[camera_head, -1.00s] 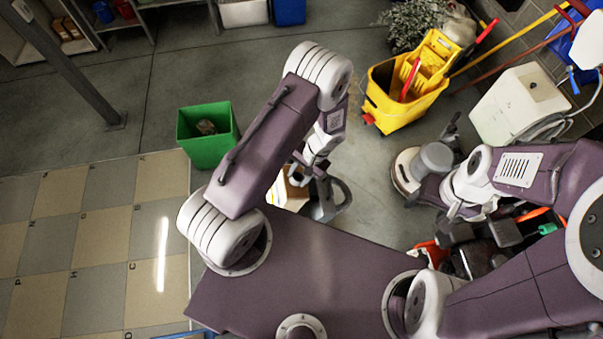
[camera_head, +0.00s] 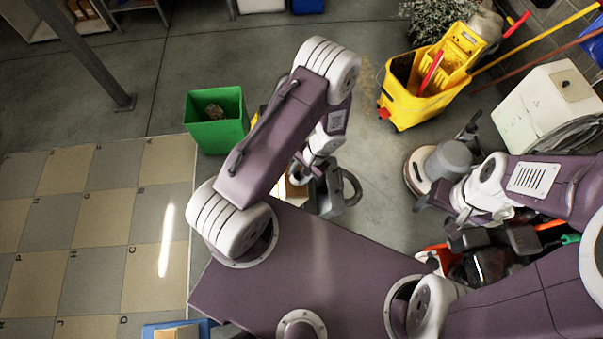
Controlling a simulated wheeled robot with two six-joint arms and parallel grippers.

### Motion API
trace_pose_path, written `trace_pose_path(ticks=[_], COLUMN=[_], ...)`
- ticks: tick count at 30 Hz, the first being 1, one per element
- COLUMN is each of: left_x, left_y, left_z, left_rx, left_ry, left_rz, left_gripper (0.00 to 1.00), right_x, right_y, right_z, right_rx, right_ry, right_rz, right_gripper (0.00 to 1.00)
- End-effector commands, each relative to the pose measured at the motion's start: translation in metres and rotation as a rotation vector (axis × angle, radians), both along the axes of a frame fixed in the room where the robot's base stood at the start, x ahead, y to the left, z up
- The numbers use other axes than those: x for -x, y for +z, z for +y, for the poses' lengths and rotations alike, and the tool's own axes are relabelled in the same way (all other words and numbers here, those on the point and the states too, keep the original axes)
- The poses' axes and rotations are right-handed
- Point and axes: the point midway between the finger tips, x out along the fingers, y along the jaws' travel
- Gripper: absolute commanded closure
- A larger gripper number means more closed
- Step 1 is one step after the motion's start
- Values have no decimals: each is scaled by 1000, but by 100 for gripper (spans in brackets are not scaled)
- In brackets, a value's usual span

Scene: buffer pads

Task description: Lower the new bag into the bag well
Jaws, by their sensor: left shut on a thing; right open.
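My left gripper (camera_head: 322,192) hangs low past the front of my body, partly hidden by its own arm. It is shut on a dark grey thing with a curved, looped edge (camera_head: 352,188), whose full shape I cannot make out. My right gripper (camera_head: 494,240) is open, its dark fingers apart above a black and orange-red cluster of things (camera_head: 486,266). I cannot tell any bag or bag well with certainty; my arms and grippers cover much of that area.
A green bin (camera_head: 217,135) stands at the left. A yellow mop bucket (camera_head: 410,108) and a round grey floor machine (camera_head: 442,166) stand beyond the arms. A cream box-shaped unit (camera_head: 540,108) is at the right. Checkered flooring (camera_head: 85,240) at the left is mostly clear.

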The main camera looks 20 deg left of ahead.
Motion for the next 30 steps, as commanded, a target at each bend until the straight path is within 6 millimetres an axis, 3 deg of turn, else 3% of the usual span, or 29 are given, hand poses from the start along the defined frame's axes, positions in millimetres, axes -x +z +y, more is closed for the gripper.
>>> trace_pose_path(ticks=[9,30], left_x=[5,14], left_y=[-30,-77], left_z=[8,23], left_rx=[-1,0], left_ry=[1,0], left_rz=[2,0], left_gripper=[100,100], right_x=[0,0], right_y=[-29,-90], right_z=[0,0], right_rx=[0,0], right_ry=[0,0], right_rz=[0,0], right_gripper=[37,37])
